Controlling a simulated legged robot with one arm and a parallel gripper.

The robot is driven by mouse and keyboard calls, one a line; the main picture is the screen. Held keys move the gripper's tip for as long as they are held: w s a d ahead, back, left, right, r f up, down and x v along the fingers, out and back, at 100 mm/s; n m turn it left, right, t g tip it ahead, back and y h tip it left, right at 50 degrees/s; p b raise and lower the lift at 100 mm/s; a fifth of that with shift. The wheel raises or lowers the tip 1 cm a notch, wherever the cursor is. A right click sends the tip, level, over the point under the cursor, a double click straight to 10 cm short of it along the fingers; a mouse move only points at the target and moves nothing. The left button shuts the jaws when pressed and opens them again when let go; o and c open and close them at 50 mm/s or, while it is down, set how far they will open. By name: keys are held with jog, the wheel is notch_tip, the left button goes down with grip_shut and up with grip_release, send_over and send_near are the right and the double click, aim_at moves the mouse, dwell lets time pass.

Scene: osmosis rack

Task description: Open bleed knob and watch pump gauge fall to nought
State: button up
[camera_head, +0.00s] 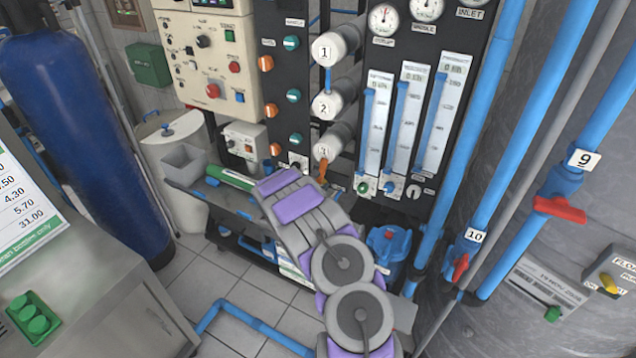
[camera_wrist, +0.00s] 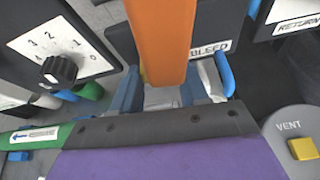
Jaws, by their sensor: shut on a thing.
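In the wrist view, my gripper (camera_wrist: 163,96) is at the BLEED label (camera_wrist: 210,50), shut on what appears to be the bleed knob. The knob itself is largely hidden, and how far it is turned cannot be told. An orange bar-like part fills the top middle and covers part of the label. In the head view, my grey and purple arm reaches up to the black panel below cylinder 3. Round white gauges (camera_head: 383,19) sit at the panel's top; I cannot tell their needle readings or which is the pump gauge.
White cylinders (camera_head: 336,42) and flow tubes (camera_head: 406,115) stand above and right of my arm. A green pipe (camera_head: 230,178) lies left of it. A dial numbered 0 to 4 (camera_wrist: 58,70) is close on the left. Blue pipes (camera_head: 545,95) run on the right.

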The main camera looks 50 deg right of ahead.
dwell(0.4)
jog(key=o, duration=1.1)
jog(key=shift+c, duration=0.2)
jog(key=shift+a, duration=0.1)
jog(key=p+v, duration=0.2)
jog(key=v, duration=1.5)
jog(key=shift+w+a+p, duration=0.15)
jog(key=shift+w+p, duration=0.05)
jog(key=shift+p, duration=0.2)
